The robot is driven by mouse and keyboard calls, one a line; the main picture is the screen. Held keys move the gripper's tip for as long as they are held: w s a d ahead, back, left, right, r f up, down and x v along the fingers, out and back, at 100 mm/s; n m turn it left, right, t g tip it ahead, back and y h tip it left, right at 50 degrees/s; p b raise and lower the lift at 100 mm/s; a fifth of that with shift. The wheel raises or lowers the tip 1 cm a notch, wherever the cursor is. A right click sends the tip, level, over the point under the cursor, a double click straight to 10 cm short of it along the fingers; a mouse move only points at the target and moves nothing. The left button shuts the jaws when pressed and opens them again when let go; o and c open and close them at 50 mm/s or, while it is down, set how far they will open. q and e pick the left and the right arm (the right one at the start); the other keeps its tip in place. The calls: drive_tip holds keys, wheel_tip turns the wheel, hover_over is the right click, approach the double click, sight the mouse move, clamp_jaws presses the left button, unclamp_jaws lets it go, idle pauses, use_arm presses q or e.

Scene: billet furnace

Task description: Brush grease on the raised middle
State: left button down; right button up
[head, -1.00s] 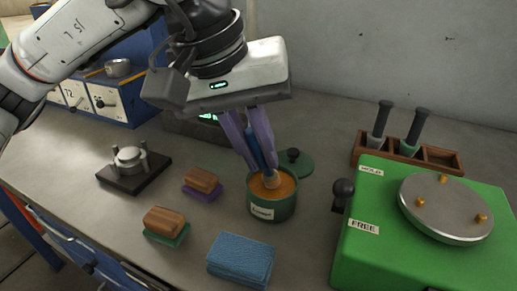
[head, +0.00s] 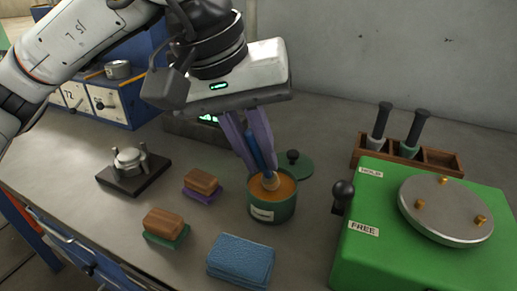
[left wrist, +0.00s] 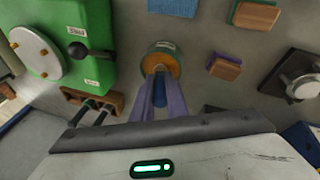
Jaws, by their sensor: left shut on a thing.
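My left gripper (head: 262,166) is shut on the blue handle of a brush (head: 256,151). The brush points down, with its pale head in the orange-brown grease (head: 284,187) of an open green pot (head: 272,211). The bristle tips are hidden in the pot. A round metal part with a raised middle (head: 130,155) sits on a dark plate (head: 125,180) between small posts, left of the pot and apart from the brush. My right gripper is out of view.
A green lid (head: 296,167) lies behind the pot. Two wood-backed blocks (head: 203,181) (head: 163,222) and a blue cloth (head: 241,260) lie nearby. A green machine with a metal disc (head: 446,208) and black-knobbed lever (head: 343,191) stands right; a wooden rack (head: 437,160) is behind it.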

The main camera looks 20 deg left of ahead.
use_arm(q)
drive_tip(key=shift+r+p, duration=2.25)
drive_tip(key=shift+r, duration=1.2)
drive_tip(key=shift+f, duration=0.1)
